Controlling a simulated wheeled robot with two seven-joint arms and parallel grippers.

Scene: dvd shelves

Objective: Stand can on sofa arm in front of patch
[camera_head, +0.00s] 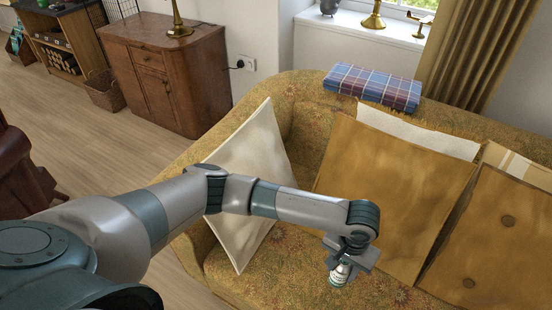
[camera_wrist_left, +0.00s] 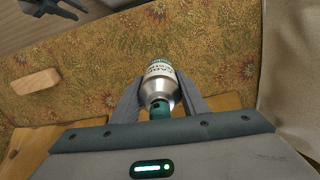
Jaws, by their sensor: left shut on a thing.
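My left gripper (camera_head: 345,264) is shut on a small silver can (camera_head: 340,274) with a white and green label. It holds the can over the mustard floral sofa seat (camera_head: 290,270). In the left wrist view the can (camera_wrist_left: 158,78) sits between both fingers (camera_wrist_left: 158,95), its green end towards the camera. The sofa arm (camera_head: 222,130) at the left is partly hidden by a cream cushion. A tan rounded rectangle (camera_wrist_left: 36,82) shows against the floral fabric; I cannot tell if it is the patch. A dark gripper (camera_wrist_left: 52,8), apparently my right, shows at the top edge.
The cream cushion (camera_head: 252,170) leans near the sofa arm. Mustard cushions (camera_head: 395,190) fill the sofa's right side. A folded plaid blanket (camera_head: 372,86) lies on the backrest. A wooden cabinet (camera_head: 165,75) stands behind at left, with open floor before it.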

